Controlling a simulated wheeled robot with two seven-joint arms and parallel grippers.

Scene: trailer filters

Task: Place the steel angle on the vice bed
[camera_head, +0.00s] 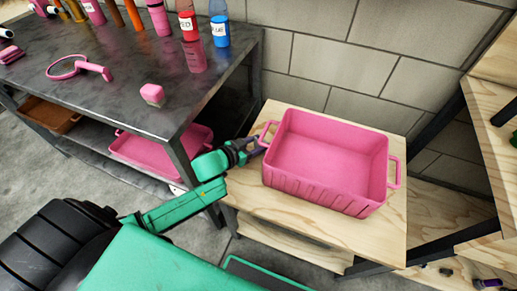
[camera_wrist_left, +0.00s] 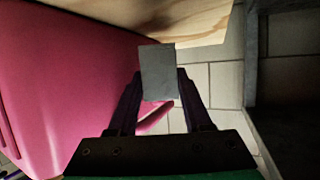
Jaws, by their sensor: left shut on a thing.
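My left gripper (camera_head: 252,146) is beside the left handle of a pink crate, above the wooden bench. In the left wrist view the left gripper (camera_wrist_left: 158,88) is shut on a flat grey piece, which looks like the steel angle (camera_wrist_left: 158,70). Only one plain face of it shows, so its bend is hidden. In the head view it is too small and dark to make out clearly. I see no vice bed that I can name for sure. My right gripper is not in view.
The empty pink crate (camera_head: 322,160) stands on the wooden bench (camera_head: 395,230), close to my left gripper. A dark metal table (camera_head: 120,90) with bottles and a pink magnifier (camera_head: 75,67) is at the left. Wooden shelving (camera_head: 490,170) stands at the right, a block wall behind.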

